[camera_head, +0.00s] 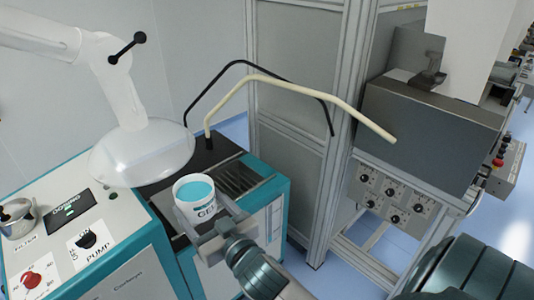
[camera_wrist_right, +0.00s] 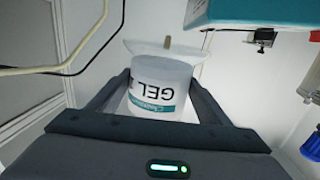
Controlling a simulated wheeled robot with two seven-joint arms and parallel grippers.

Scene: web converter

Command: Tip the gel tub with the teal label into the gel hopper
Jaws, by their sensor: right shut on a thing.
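The gel tub (camera_head: 196,197) is a white open cup with teal gel inside and GEL printed on its side. It is upright or nearly so. My right gripper (camera_head: 216,228) is shut on it, over the teal machine's front edge. In the right wrist view the tub (camera_wrist_right: 160,85) sits between both fingers (camera_wrist_right: 160,100), its lettering upside down, with a teal label strip. I cannot clearly make out the gel hopper; a clear dome-shaped hood (camera_head: 142,155) stands over the machine top just left of the tub. My left gripper is not in view.
The teal and white machine (camera_head: 100,245) carries a metal filter pot (camera_head: 18,216) and a pump switch plate (camera_head: 88,240). A black hose (camera_head: 222,70) and a cream pipe (camera_head: 300,88) arch behind the tub. A framed grey cabinet (camera_head: 295,130) stands at the back right.

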